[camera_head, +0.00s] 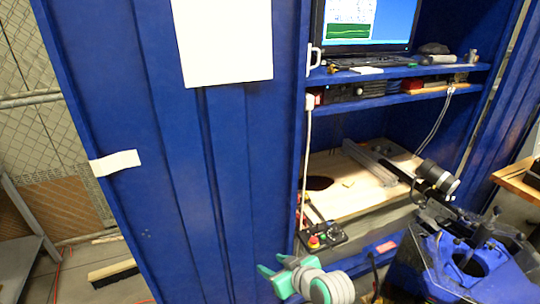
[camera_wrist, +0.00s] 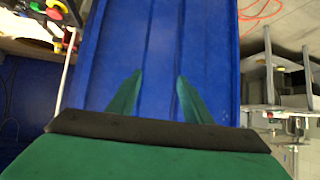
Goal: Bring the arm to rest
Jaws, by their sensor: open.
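My gripper (camera_head: 271,279) shows at the bottom of the head view, with green fingers and a grey ribbed wrist behind them. It is in front of the blue cabinet door (camera_head: 225,180). In the wrist view my gripper (camera_wrist: 159,95) has its two green fingers apart, with only the blue door panel (camera_wrist: 160,40) behind them. Nothing is held between the fingers.
The open blue cabinet holds a laptop (camera_head: 365,30) on its upper shelf and a wooden board (camera_head: 345,205) lower down. A control box with a red button (camera_head: 314,241) sits close behind my gripper. A wire fence (camera_head: 30,90) stands at left.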

